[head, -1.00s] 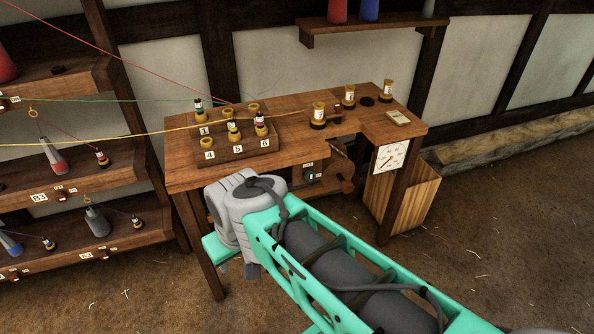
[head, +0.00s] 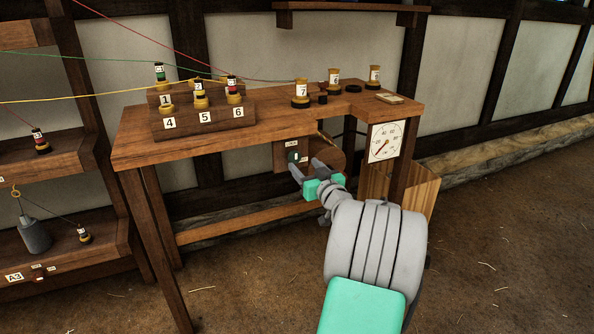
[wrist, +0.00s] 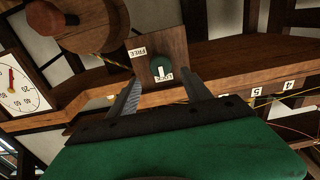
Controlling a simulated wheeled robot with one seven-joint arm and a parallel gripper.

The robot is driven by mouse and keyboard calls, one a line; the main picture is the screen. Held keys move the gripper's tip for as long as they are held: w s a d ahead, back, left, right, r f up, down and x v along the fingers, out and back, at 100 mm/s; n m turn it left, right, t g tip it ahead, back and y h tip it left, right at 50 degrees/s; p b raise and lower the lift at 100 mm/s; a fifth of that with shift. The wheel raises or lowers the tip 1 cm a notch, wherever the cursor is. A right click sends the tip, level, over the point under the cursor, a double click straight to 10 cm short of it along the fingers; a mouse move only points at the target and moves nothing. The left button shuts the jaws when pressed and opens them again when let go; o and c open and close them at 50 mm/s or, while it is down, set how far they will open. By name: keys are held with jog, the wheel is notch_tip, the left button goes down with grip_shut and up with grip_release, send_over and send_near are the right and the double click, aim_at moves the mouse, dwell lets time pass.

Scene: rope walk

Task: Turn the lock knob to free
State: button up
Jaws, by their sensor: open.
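The lock knob (wrist: 158,66) is a small dark green disc with a white pointer bar, on a wooden plate (wrist: 173,42) under the bench. In the wrist view its bar lies toward the LOCK label (wrist: 168,76), away from the FREE label (wrist: 138,52). The knob also shows in the head view (head: 292,156), partly small and dark. My gripper (wrist: 156,92) is open and empty. Its two fingers point at the plate, one to each side of the knob in the picture, and seem short of it. In the head view my gripper (head: 306,167) is just below the knob.
A wooden drum (wrist: 92,22) with a crank handle (wrist: 50,18) is beside the plate. A dial gauge (head: 385,142) hangs at the bench's right end. The workbench (head: 270,112) carries bobbins and a numbered stepped block (head: 185,125). A shelf rack (head: 105,190) stands left.

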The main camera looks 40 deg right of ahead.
aim_at(296, 157)
jog(key=x, duration=0.6)
jog(key=shift+b, duration=0.4)
jog(key=shift+c, duration=0.6)
jog(key=shift+a, duration=0.1)
grip_shut()
